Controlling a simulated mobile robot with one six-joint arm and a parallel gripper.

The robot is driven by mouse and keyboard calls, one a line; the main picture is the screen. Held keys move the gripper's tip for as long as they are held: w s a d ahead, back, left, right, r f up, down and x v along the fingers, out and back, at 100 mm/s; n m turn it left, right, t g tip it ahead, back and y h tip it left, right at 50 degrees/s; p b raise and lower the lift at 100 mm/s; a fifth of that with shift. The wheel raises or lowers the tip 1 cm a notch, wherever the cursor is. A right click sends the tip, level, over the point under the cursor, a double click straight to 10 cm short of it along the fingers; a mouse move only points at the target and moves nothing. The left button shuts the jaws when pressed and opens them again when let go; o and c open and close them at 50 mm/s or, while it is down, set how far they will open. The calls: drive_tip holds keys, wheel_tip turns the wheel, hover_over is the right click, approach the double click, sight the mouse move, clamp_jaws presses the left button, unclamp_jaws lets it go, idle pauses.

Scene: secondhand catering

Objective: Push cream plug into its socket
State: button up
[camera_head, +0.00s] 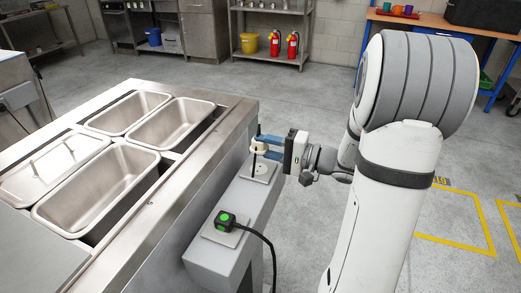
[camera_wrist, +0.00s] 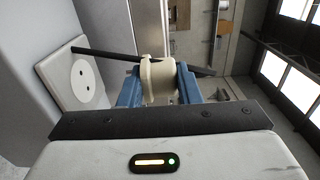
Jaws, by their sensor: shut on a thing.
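The cream plug (camera_head: 261,148) is between the blue fingers of my gripper (camera_head: 268,145). In the wrist view the plug (camera_wrist: 159,80) sits between the two fingertips (camera_wrist: 158,86), and my gripper is shut on it. The round white socket (camera_head: 259,169) is on a grey plate on top of the grey ledge. In the wrist view the socket (camera_wrist: 84,82) is to the left of the plug, its holes bare, with a clear gap between them. The plug's pins cannot be made out.
A black plug with a green top (camera_head: 225,218) sits on a nearer plate of the ledge (camera_head: 207,256), its black cable hanging down the right side. The steel counter with metal pans (camera_head: 95,190) stands left. A thin dark bar (camera_wrist: 110,55) crosses behind the plug. Floor at right is open.

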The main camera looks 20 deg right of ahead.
sight(264, 172)
drive_tip(key=shift+a, duration=0.15)
drive_tip(key=shift+f+b, duration=1.6)
drive_tip(key=shift+f, duration=1.2)
drive_tip(key=shift+s+f, duration=0.1)
drive_tip(key=shift+f, duration=0.1)
drive_tip(key=shift+s+f+b, duration=0.1)
drive_tip(key=shift+f+b, duration=0.1)
drive_tip(key=shift+b, duration=0.35)
drive_tip(key=shift+r+b, duration=0.1)
drive_tip(key=shift+b, duration=0.35)
